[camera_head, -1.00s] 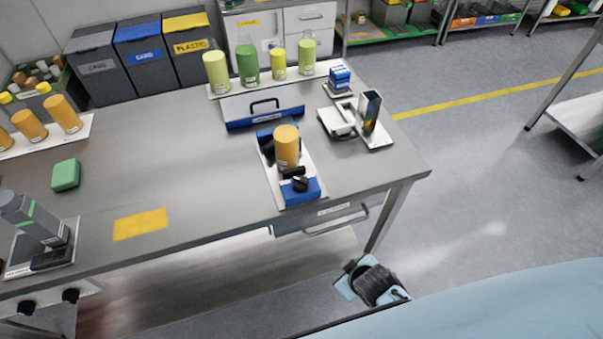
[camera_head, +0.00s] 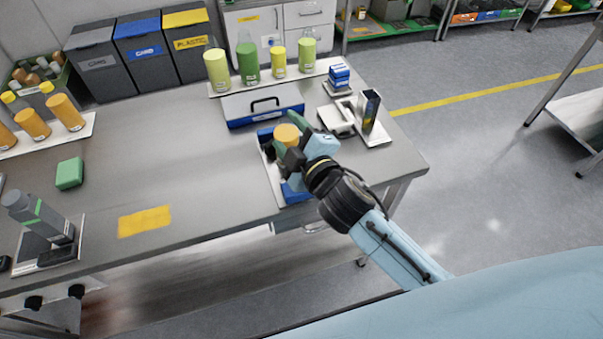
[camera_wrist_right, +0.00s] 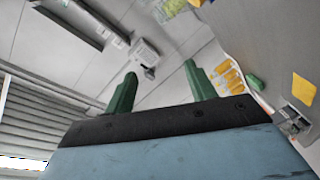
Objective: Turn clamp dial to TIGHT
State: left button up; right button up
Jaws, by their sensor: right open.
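The clamp fixture (camera_head: 268,178), a light plate with blue parts, sits near the table's right front edge. An orange cylinder (camera_head: 286,133) stands in it. Its blue front block (camera_head: 295,194) shows only in part below my right arm; the black dial on it is hidden behind my arm and hand. My right gripper (camera_head: 284,132) is over the fixture, its green fingers apart and empty, overlapping the cylinder in the head view; I cannot tell if they touch it. In the right wrist view the open fingers (camera_wrist_right: 158,72) have nothing between them. My left gripper is out of view.
A blue-fronted tray with a handle (camera_head: 264,110) lies behind the fixture. A scale-like device (camera_head: 338,118) and an upright metal block (camera_head: 369,111) stand to the right. A green block (camera_head: 69,173) and a yellow patch (camera_head: 145,221) lie left. The table's middle is clear.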

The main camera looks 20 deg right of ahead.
jog(key=s+a+r+n+g+y, duration=0.1)
jog(key=a+r+n+g+y, duration=0.1)
jog(key=a+r+n+y, duration=1.3)
jog(key=s+a+f+n+g, duration=0.2)
jog(key=s+n+g, duration=0.1)
jog(key=n+g, duration=0.55)
jog(key=s+a+f+n+g, duration=0.2)
jog(key=s+n+g, duration=0.25)
jog(key=n, duration=0.65)
jog(key=d+f+n+g+h, duration=0.4)
jog(key=d+f+n+h, duration=0.1)
jog(key=f+n+h, duration=0.4)
jog(key=w+d+f+n+t+h, duration=0.1)
jog(key=w+d+h, duration=0.35)
jog(key=d, duration=0.35)
jog(key=w+d+f+n+t+h, duration=0.1)
jog(key=w+d+n+h, duration=0.15)
jog(key=d+h, duration=0.4)
jog(key=shift+m+y, duration=0.4)
jog(key=shift+y, duration=0.2)
jog(key=f, duration=0.4)
jog(key=d+f+p, duration=0.1)
jog(key=f, duration=0.3)
jog(key=f+p, duration=0.1)
jog(key=f, duration=0.4)
jog(key=shift+w+d, duration=0.3)
jog(key=shift+d, duration=0.05)
